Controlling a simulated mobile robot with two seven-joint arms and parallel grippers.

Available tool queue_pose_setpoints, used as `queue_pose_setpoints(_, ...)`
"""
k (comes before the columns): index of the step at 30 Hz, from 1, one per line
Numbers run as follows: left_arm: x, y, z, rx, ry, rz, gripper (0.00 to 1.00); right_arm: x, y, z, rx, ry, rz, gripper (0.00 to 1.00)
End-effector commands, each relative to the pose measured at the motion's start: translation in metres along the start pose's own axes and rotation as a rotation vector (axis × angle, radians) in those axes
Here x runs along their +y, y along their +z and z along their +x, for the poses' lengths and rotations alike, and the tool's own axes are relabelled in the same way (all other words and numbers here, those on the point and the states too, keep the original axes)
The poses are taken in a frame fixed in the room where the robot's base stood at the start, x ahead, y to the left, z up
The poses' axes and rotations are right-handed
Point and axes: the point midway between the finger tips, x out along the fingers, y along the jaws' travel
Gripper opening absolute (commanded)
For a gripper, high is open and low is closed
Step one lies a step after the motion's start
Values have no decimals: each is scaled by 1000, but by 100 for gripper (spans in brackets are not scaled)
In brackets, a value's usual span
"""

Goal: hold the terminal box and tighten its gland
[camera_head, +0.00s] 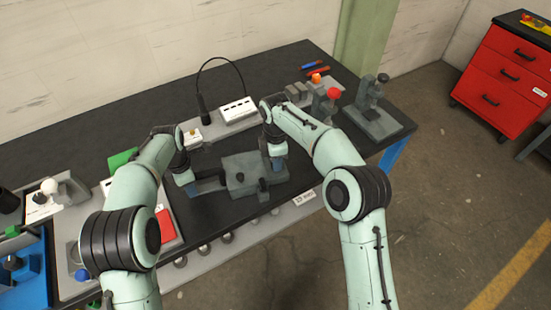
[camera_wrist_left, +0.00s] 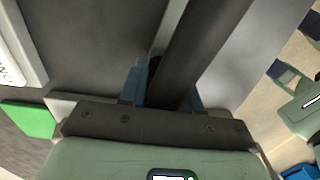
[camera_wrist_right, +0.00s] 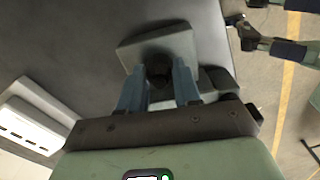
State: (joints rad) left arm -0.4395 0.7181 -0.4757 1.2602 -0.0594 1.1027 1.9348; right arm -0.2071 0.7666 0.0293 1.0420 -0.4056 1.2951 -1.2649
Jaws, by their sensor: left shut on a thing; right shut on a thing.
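A grey block (camera_head: 245,168) with small black knobs stands on the black bench between my grippers; I cannot tell for sure whether it is the terminal box. My left gripper (camera_head: 188,190) is shut on a dark bar (camera_head: 210,184) that reaches right towards the block. The bar (camera_wrist_left: 205,45) runs away between the blue fingers in the left wrist view. My right gripper (camera_head: 277,163) is at the block's right end. In the right wrist view its fingers are shut on a dark round part (camera_wrist_right: 158,70) at a grey piece (camera_wrist_right: 165,45). The gland is not clearly distinguishable.
A white socket strip (camera_head: 237,110) and a black gooseneck lamp (camera_head: 204,105) stand behind. Grey fixtures (camera_head: 372,118), one with a red knob (camera_head: 333,93), stand to the right. A red cabinet (camera_head: 503,70) stands apart on the floor. Parts crowd the bench's left end.

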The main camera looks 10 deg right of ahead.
Motion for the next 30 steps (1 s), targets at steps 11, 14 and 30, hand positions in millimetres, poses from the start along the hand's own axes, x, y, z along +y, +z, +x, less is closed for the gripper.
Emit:
queue_pose_setpoints(11,1,-2,-1,2,2,-6,0,1,2,-2,-4,3,360,2)
queue_pose_setpoints(14,1,-2,-1,2,2,-6,0,1,2,-2,-3,4,455,2)
queue_pose_setpoints(30,1,-3,0,4,2,-6,0,1,3,-2,-2,6,969,2)
